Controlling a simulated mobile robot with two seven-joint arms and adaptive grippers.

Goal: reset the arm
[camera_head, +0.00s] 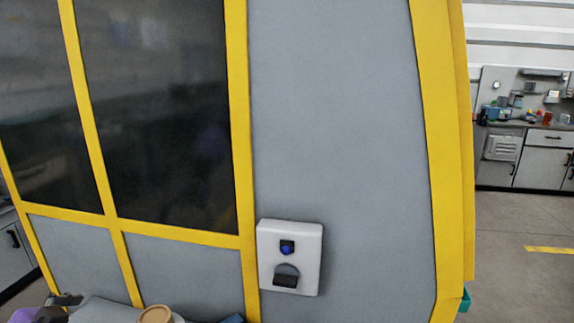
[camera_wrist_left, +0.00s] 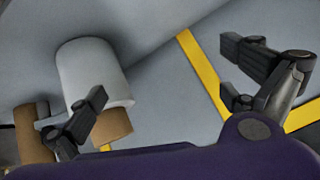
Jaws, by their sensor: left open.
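My left gripper (camera_wrist_left: 165,80) shows in the left wrist view with its dark fingers spread wide and nothing between them. In the head view part of my left arm shows along the bottom left edge, with dark gripper parts (camera_head: 66,299) small at its far left, in front of the machine's lower panels. Most of that arm is below the picture. My right gripper is in neither view.
A grey machine cabinet (camera_head: 340,120) with a yellow frame and dark windows (camera_head: 155,110) fills the head view. A white switch box (camera_head: 303,258) juts from its front. Open floor (camera_head: 520,215) and a workbench (camera_head: 540,152) lie at the right.

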